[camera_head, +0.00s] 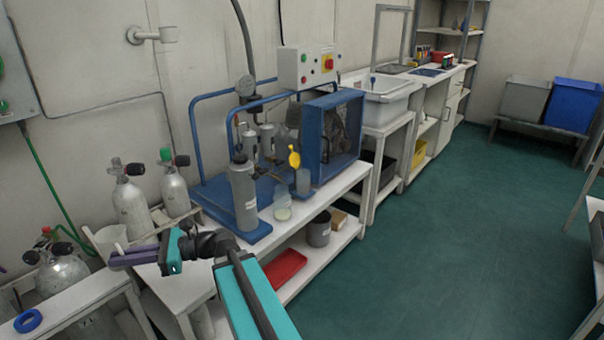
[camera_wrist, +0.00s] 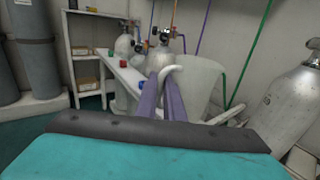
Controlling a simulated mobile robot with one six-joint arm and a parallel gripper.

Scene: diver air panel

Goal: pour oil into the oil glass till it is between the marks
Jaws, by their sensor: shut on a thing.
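My gripper (camera_head: 116,259), with purple fingers, is shut on a pale jug (camera_head: 108,238) at the lower left of the head view. In the wrist view my gripper (camera_wrist: 161,92) has its fingers at the jug's white curved handle (camera_wrist: 172,70), and the pale jug body (camera_wrist: 204,94) stands just beyond. The oil inside cannot be made out. The blue-framed compressor (camera_head: 331,135) stands on a white bench, well to the right of the jug. A clear vessel (camera_head: 283,206) and a yellow part (camera_head: 294,157) are at its front. I cannot tell which part is the oil glass or see its marks.
Grey gas cylinders (camera_head: 130,203) with valves stand left of the compressor, near the jug. Another cylinder (camera_head: 62,270) is at the lower left. A blue ring (camera_head: 28,321) lies on a white bench. A red tray (camera_head: 285,270) is on the lower shelf.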

